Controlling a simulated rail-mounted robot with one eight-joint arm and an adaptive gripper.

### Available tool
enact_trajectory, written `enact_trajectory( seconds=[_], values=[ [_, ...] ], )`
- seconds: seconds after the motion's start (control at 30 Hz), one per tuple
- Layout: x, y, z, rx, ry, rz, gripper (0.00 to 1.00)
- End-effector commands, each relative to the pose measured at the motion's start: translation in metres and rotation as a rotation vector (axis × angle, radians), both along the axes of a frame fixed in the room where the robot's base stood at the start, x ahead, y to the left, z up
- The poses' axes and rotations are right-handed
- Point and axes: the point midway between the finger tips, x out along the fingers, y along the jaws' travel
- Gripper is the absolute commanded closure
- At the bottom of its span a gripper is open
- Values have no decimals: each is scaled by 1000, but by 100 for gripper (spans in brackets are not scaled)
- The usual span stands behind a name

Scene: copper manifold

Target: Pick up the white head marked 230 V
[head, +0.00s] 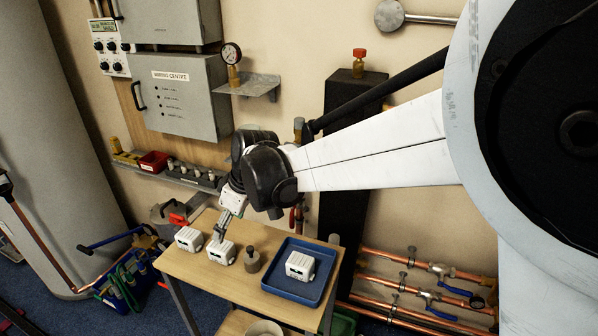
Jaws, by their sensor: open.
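Three similar white heads with dark and green marks show in the head view; their lettering is too small to read, so I cannot tell which is marked 230 V. One white head (187,239) is at the left of the wooden table. A second white head (221,254) is to its right. A third white head (300,266) sits in the blue tray (283,290). My gripper (219,238) is open, pointing down over the second head. Its fingertips overlap that head's top in the picture; I cannot tell whether they touch it.
A brown-grey weighted object (252,261) stands close to the right of the second head. The wooden table (180,264) has bare room at the front left. Copper pipes (400,290) run along the wall at right. A shelf (190,181) with small parts is behind.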

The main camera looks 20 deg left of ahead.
Motion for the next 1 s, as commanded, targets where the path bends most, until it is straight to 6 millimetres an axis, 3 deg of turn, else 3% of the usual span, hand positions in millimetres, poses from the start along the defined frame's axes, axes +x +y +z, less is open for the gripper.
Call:
enact_trajectory(
  seconds=[0.3, 0.73, 1.0],
  values=[
    [3, 21, -53, -1, 0, -2, 38],
    [5, 33, -79, -1, 0, -2, 38],
    [9, 47, -111, -1, 0, -3, 38]
  ],
)
